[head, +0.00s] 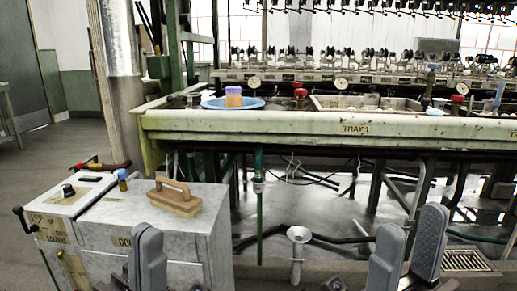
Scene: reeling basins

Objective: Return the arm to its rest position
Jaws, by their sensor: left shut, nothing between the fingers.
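My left gripper (147,250) is at the bottom left, in front of a marble-topped cabinet (150,222). Its grey fingers are together and hold nothing. My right gripper (408,245) is at the bottom right, above the floor in front of the bench. Its two grey fingers stand apart with nothing seen between them. The lower parts of both grippers are cut off by the picture's bottom edge.
A wooden-handled block (175,198) and a small blue-capped bottle (122,180) stand on the cabinet. Behind is a long basin bench (300,128) labelled TRAY 1, with a blue basin (215,103). A pale funnel-topped post (298,250) stands between my grippers. A floor grate (467,260) lies at right.

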